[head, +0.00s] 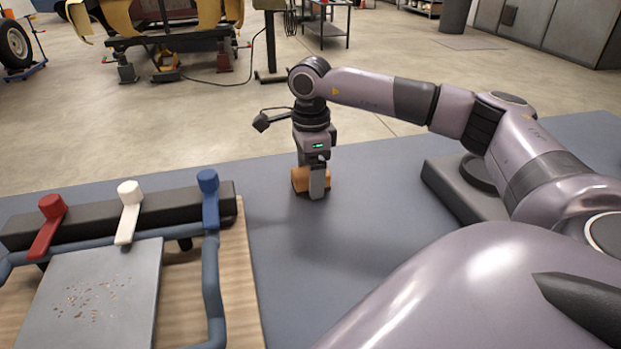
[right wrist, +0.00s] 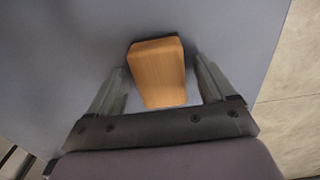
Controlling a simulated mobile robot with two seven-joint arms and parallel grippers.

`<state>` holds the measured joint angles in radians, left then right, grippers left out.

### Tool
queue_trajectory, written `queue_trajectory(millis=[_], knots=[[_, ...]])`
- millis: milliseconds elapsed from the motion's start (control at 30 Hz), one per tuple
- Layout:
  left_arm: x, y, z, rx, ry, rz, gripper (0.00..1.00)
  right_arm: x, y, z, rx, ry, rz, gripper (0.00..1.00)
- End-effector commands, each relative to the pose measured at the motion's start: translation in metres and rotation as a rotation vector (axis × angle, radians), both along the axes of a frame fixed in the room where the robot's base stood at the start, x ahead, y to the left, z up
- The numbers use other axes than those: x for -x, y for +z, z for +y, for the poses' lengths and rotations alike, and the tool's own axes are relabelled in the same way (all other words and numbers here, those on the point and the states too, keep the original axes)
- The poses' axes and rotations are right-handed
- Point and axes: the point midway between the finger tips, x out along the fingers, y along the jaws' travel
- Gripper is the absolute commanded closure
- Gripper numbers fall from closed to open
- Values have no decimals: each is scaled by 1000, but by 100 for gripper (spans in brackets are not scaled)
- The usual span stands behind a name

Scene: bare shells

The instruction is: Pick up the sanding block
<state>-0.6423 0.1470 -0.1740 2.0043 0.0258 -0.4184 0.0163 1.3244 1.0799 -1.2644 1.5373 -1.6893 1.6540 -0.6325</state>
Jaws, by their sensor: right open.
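The sanding block (head: 299,180) is a small orange-brown wooden block on the blue-grey table top, towards its far edge in the head view. In the right wrist view the sanding block (right wrist: 158,72) lies between the two fingers, with a thin dark edge along its far side. My right gripper (head: 318,192) points down over the block and hides part of it. The right gripper (right wrist: 160,90) is open, with a finger on each side of the block and a visible gap at each side. My left gripper is not in view.
At the left, a wooden board (head: 250,290) carries a blue tubular frame, a grey spotted panel (head: 95,295) and a dark bar with red, white and blue levers (head: 130,205). The table (head: 310,250) is clear around the block. Its far edge lies close behind.

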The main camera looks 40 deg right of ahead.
Motion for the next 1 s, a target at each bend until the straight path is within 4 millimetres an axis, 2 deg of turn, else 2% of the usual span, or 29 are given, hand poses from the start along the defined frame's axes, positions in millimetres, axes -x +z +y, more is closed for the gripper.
queue_trajectory(millis=[267, 433, 767, 1000], knots=[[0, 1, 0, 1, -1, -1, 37, 0, -4, 0, 1, -1, 0, 17], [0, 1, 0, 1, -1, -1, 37, 0, -4, 0, 1, -1, 0, 72], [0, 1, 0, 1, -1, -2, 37, 0, -2, 0, 0, -1, -1, 74], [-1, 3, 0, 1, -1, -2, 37, -1, 19, 0, -2, 0, -3, 74]])
